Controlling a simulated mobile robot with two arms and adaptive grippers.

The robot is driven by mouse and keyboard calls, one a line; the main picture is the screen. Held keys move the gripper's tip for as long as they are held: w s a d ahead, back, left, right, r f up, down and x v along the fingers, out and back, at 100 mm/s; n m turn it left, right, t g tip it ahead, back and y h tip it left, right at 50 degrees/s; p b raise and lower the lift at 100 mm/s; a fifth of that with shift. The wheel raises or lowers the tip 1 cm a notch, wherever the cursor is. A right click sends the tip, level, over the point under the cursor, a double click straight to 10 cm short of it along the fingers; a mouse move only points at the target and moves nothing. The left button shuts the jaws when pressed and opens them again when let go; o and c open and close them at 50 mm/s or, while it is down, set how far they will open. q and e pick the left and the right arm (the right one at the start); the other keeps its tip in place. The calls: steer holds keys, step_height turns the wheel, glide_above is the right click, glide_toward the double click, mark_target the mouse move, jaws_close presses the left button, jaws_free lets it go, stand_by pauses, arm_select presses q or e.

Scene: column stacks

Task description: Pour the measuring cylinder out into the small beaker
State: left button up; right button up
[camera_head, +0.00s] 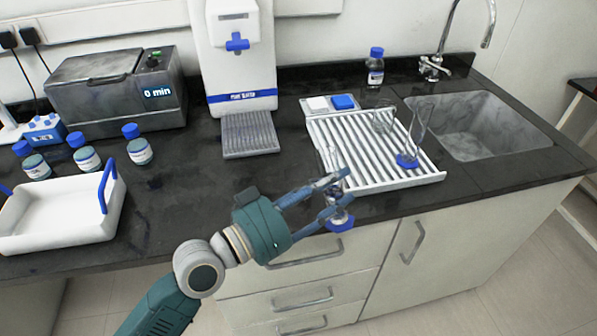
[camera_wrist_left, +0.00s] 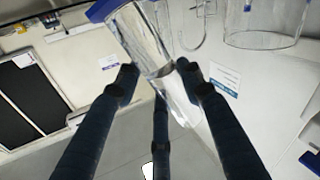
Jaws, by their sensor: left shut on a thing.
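My left gripper (camera_head: 338,193) is shut on a clear measuring cylinder with a blue foot (camera_head: 340,224), in front of the drying rack near the counter's front edge. In the left wrist view the cylinder (camera_wrist_left: 150,45) sits between the fingers (camera_wrist_left: 160,80) and clear liquid seems to show inside it. Its foot is below the gripper in the head view. A small clear glass beaker (camera_head: 383,119) stands on the rack, beyond the gripper and apart from it. A glass vessel (camera_wrist_left: 262,38) shows at the upper right of the wrist view. My right gripper is not in view.
The ribbed white rack (camera_head: 345,150) also holds another tall clear cylinder with a blue foot (camera_head: 407,160). The sink (camera_head: 470,130) and tap are to the right. A white dispenser (camera_head: 235,70), several blue-capped bottles and a white tray (camera_head: 60,215) are to the left.

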arm_select(q)
steer(key=n, duration=0.1)
steer(key=w+a+n, duration=0.1)
steer(key=n, duration=0.1)
steer(key=shift+f, duration=0.2)
steer(key=shift+f+n+t, duration=0.2)
steer(key=shift+n+t, duration=0.1)
steer(key=shift+n, duration=0.9)
steer(key=shift+s+d+f+n+p, duration=0.1)
steer(key=shift+f+n+p, duration=0.15)
steer(key=shift+n, duration=0.3)
steer(key=shift+s+d+f+n+p, duration=0.15)
steer(key=shift+n+p, duration=0.15)
steer(key=shift+n, duration=0.25)
steer(key=shift+a+r+n+p, duration=0.1)
steer(key=shift+r+n+p, duration=0.25)
steer(key=shift+p, duration=0.3)
steer(key=shift+r+n+t+p, duration=0.15)
steer(key=shift+n+t+p, duration=0.3)
steer(key=shift+p, duration=0.1)
steer(key=shift+f+n, duration=0.25)
steer(key=shift+n, duration=0.25)
steer(key=shift+n+p, duration=0.6)
steer(key=shift+w+r+n+p, duration=0.1)
steer(key=shift+r+n+p, duration=0.05)
steer(key=shift+n+p, duration=0.2)
steer(key=shift+w+a+r+n+t+y+p, duration=0.3)
steer(key=shift+n+p, duration=0.25)
steer(key=shift+p, duration=0.45)
